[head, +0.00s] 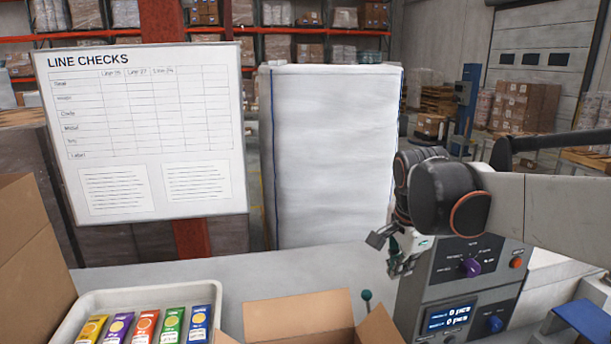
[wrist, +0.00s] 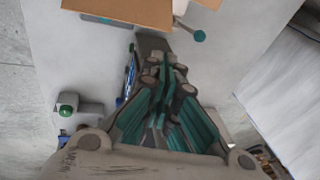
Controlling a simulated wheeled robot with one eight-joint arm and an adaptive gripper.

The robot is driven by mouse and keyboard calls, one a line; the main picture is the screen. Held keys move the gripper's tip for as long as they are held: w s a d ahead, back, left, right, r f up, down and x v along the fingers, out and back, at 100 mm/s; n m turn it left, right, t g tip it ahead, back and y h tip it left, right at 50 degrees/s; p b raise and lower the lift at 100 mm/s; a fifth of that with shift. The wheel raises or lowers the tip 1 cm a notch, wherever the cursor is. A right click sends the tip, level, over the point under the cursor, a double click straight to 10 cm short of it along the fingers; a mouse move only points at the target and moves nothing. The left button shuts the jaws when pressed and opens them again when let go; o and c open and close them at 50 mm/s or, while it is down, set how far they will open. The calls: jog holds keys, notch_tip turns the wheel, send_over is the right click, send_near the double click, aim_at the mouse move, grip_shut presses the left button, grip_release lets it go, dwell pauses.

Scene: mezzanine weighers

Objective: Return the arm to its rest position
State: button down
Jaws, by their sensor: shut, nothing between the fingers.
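My gripper (head: 400,262) hangs from my arm at the right of the head view, in front of the grey control panel's left edge and above the worktop. In the wrist view its teal-padded fingers (wrist: 162,75) are together, with nothing between them. My arm comes in from the right edge of the head view, bent at a dark joint, and covers the top of the control panel.
A control panel (head: 458,290) with knobs and a display stands close by my gripper. An open cardboard box (head: 300,312), a teal-knobbed lever (head: 366,296) and a white tray (head: 82,302) of colourful packets are in front. A whiteboard (head: 150,130) stands behind.

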jog(key=s+f+n+t+b, duration=0.1)
jog(key=s+f+n+t, duration=0.1)
jog(key=s+n, duration=0.5)
jog(key=s+f+n+t, duration=0.2)
jog(key=s+f+n, duration=0.3)
jog(key=s, duration=0.7)
jog(key=n, duration=0.2)
jog(key=shift+d+n+y+b, duration=0.15)
jog(key=shift+n+y+b, duration=0.25)
